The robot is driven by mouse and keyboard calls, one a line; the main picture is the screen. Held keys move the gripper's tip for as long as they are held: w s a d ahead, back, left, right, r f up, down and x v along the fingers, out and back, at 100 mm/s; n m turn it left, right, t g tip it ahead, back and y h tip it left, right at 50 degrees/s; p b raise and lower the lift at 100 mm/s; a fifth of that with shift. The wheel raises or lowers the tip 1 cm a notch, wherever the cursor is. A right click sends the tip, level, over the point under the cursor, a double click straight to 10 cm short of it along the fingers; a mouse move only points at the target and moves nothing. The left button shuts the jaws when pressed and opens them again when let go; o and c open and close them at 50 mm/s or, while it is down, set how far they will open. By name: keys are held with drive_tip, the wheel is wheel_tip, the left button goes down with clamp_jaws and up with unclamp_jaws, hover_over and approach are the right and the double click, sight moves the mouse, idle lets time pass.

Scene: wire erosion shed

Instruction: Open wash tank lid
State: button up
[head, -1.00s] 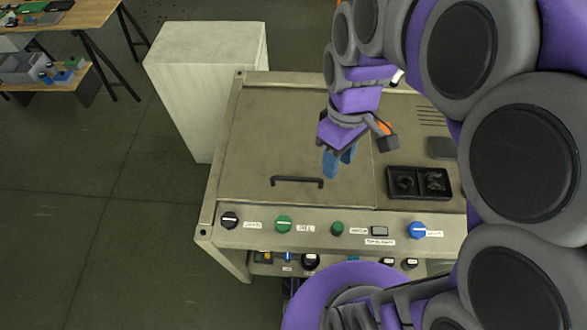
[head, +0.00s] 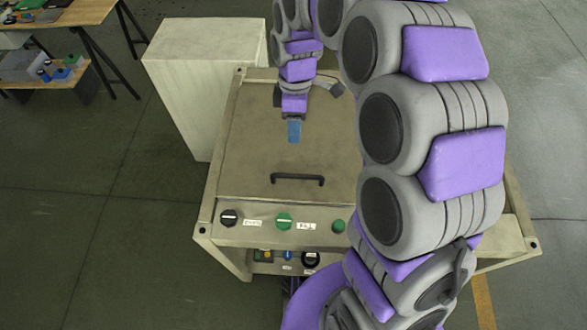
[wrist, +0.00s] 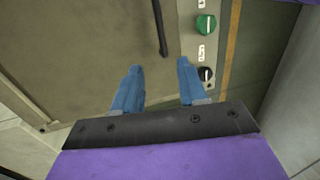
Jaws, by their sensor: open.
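The wash tank lid (head: 250,150) is a flat tan panel on top of a beige machine, and it lies closed. Its dark bar handle (head: 298,178) runs along the near edge of the lid. In the wrist view the handle (wrist: 160,28) shows at the top, beyond the fingertips. My gripper (head: 294,132) is above the lid, behind the handle in the head view and apart from it. Its two blue fingers (wrist: 160,68) are spread and empty. My arm hides the right part of the machine top in the head view.
The front panel carries a black knob (head: 229,218), a green knob (head: 284,221) and a smaller green button (head: 338,226). A pale cabinet (head: 205,80) stands at the machine's left rear. A workbench (head: 60,18) is at the far left. The floor to the left is clear.

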drive_tip(key=b, duration=0.3)
hover_over(294, 170)
drive_tip(key=s, duration=0.4)
wheel_tip(294, 170, down, 16)
drive_tip(key=shift+w+r, duration=0.15)
drive_tip(key=shift+r, duration=0.1)
clamp_jaws()
